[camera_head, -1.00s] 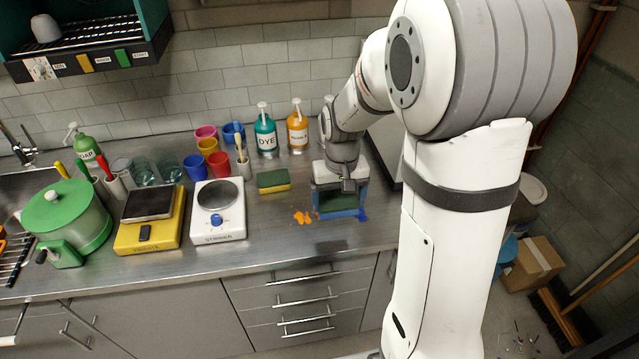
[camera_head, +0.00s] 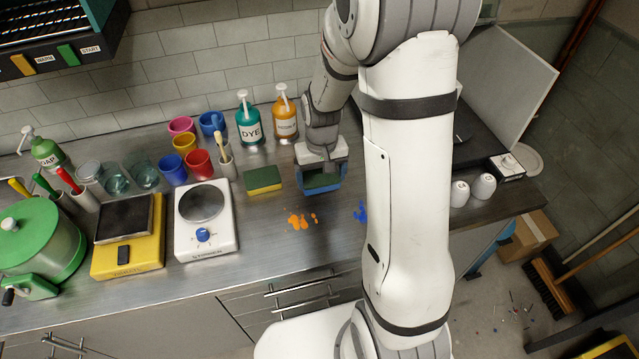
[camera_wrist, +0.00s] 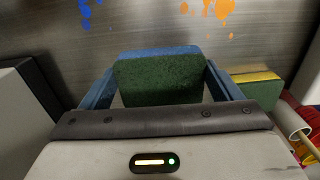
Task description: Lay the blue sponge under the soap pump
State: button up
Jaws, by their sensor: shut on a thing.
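The blue sponge (camera_head: 322,187), with a green scouring top, is between the fingers of my gripper (camera_head: 320,178). In the wrist view the sponge (camera_wrist: 160,80) sits between two blue fingers, its green face towards the camera and its blue edge at the far side. My gripper (camera_wrist: 163,88) is shut on it. I cannot tell whether the sponge touches the bench. The soap pump (camera_head: 47,152), a green bottle with a pale pump head, stands at the far left by the sink end, well away from my gripper. Its base is partly hidden by utensils.
A yellow sponge with green top (camera_head: 263,180) lies just left of my gripper. Dye (camera_head: 249,122) and orange (camera_head: 285,118) pump bottles stand behind. Mugs, scales (camera_head: 205,215) and a green pot (camera_head: 38,240) crowd the left. Orange (camera_head: 301,221) and blue (camera_head: 360,211) splashes mark the front bench.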

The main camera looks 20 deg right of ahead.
aim_at(321, 179)
jog(key=shift+s+f, duration=0.15)
jog(key=shift+f, duration=1.75)
jog(key=shift+f, duration=0.2)
jog(key=o, duration=0.8)
jog(key=shift+r, duration=0.1)
